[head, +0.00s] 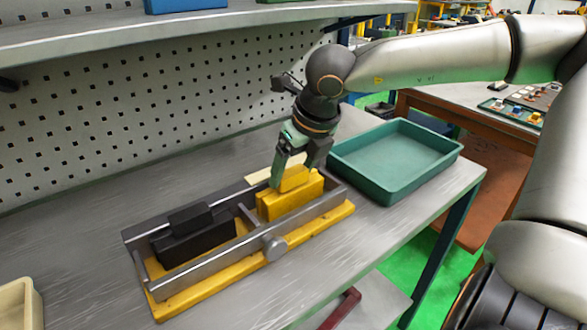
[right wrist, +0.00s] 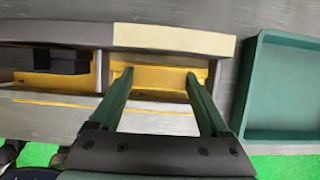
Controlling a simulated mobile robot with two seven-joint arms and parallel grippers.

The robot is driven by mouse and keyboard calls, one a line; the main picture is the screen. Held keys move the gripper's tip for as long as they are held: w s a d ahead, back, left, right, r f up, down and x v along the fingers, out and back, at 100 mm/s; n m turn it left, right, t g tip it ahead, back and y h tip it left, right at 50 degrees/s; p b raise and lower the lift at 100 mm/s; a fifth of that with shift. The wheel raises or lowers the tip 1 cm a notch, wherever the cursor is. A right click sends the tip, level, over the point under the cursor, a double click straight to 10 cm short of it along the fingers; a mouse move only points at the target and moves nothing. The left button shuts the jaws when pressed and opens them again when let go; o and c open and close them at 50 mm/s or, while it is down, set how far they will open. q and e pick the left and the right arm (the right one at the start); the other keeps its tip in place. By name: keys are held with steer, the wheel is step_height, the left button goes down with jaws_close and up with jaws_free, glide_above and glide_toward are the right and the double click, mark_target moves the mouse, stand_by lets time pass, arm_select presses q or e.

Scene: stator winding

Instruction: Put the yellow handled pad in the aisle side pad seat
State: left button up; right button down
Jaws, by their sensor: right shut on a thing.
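The yellow handled pad (head: 290,202) is in the right-hand compartment of a long fixture (head: 205,285) with a yellow base and grey metal rails. It looks roughly level, its lower part hidden behind the front rail, so I cannot tell whether it touches the bottom. My right gripper (head: 297,170) reaches down from above and is shut on the pad's handle. In the right wrist view the gripper (right wrist: 157,85) has a finger on each side of the yellow pad (right wrist: 155,79). A black handled pad (head: 193,240) sits in the left compartment. My left gripper is not in view.
A teal tray (head: 345,172) stands empty just right of the fixture. A round knob (head: 274,246) sticks out from the front rail. A pegboard (head: 130,120) rises behind the bench. A cream bin (head: 20,303) is at the lower left. The bench front is clear.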

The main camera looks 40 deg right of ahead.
steer(key=shift+f, duration=0.15)
jaws_free()
steer(key=shift+r, duration=0.25)
steer(key=p+v, duration=0.2)
steer(key=v, duration=1)
